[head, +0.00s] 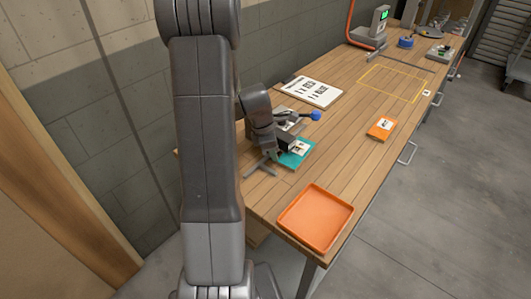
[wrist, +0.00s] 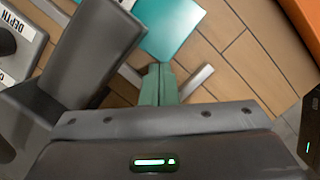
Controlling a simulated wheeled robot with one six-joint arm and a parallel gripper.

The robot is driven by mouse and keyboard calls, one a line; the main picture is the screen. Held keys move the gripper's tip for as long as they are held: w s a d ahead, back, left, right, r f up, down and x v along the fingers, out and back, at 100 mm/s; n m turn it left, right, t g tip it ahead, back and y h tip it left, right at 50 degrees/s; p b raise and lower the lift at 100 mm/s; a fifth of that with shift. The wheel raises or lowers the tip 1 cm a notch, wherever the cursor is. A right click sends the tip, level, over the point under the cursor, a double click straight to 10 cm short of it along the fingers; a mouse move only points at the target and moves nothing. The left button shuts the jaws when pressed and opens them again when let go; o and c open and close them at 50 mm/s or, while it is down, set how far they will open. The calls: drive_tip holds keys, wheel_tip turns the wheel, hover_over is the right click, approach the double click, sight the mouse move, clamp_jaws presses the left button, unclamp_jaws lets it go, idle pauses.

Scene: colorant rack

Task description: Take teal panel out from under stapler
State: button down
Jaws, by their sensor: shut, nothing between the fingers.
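The teal panel (head: 297,158) lies flat on the wooden bench with a white label on it. It also shows at the top of the wrist view (wrist: 172,28). A grey device with a blue knob (head: 315,116), seemingly the stapler, stands beside it, partly hidden by my arm. In the wrist view a dark grey block (wrist: 88,48) overlaps the panel's left side; I cannot tell whether it rests on it. My gripper (wrist: 160,70) is shut and empty, its green fingertips at the panel's near edge in the picture. Contact cannot be told.
An orange tray (head: 315,246) sits at the bench's near end. A small orange panel (head: 378,133) lies right of centre. A white printed sheet (head: 314,91) lies near the wall. A yellow outlined area (head: 390,83) farther along is empty. Pale grey bars (wrist: 197,80) flank my fingers.

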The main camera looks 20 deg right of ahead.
drive_tip(key=shift+d, duration=0.35)
drive_tip(key=shift+a, duration=0.1)
drive_tip(key=shift+r, duration=0.1)
